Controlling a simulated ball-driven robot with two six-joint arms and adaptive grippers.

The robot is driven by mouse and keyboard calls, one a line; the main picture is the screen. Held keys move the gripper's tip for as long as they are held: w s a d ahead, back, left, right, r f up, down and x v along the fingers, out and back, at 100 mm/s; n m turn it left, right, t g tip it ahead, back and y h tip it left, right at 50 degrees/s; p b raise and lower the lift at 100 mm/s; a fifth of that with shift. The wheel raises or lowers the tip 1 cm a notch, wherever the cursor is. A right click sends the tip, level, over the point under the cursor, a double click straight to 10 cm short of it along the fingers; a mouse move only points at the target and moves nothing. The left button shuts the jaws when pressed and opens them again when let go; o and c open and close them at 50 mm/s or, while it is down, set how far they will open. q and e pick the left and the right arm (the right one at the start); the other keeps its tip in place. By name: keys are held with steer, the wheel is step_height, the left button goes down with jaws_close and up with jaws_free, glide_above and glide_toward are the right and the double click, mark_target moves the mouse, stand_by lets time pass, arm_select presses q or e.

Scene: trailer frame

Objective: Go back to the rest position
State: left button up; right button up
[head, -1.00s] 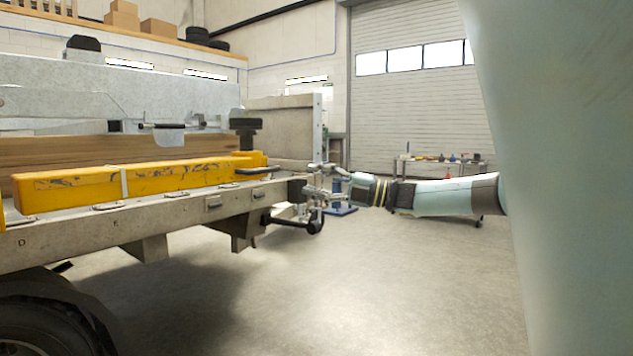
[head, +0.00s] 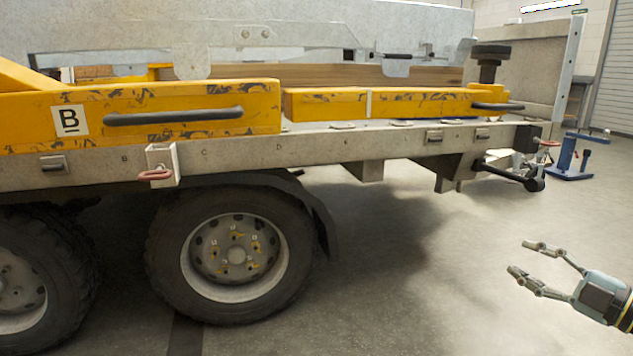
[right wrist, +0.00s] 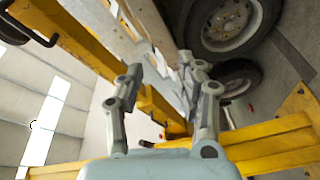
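My right gripper (head: 524,258) comes in from the right edge of the head view, over bare floor. Its two fingers are spread apart with nothing between them. In the right wrist view the right gripper (right wrist: 165,75) also shows with its fingers apart and empty. It is clear of the trailer (head: 330,148) in the head view. My left gripper is in neither view.
The trailer's wheels (head: 238,255) and yellow beams (head: 190,112) fill the left and middle. A red-handled bracket (head: 162,166) sticks out of its side rail. A blue stand (head: 568,160) is at the back right. The floor (head: 420,310) at lower right is free.

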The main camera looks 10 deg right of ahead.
steer(key=s+a+f+m+g+h, duration=0.2)
steer(key=s+a+f+m+h, duration=0.1)
steer(key=s+a+f+m, duration=0.5)
steer(key=s+a+f+m+g+h, duration=0.1)
steer(key=s+a+f+m+g, duration=0.2)
steer(key=s+a+g, duration=0.3)
steer(key=s+a+f+m+g+h, duration=0.2)
steer(key=s+a+m+g, duration=0.15)
steer(key=s+a, duration=0.45)
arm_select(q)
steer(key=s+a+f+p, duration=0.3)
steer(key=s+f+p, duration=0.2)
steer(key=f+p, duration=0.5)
arm_select(e)
steer(key=s+d+f+m+g+p, duration=0.2)
steer(key=s+d+f+g, duration=0.15)
steer(key=s+f, duration=0.55)
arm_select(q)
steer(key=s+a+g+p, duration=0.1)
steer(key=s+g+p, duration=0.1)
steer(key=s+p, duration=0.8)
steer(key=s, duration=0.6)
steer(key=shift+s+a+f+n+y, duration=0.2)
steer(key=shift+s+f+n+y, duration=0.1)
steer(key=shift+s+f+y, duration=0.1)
arm_select(e)
steer(key=s+d+f+g+h, duration=0.1)
steer(key=s, duration=1.6)
steer(key=shift+s+f+g, duration=0.4)
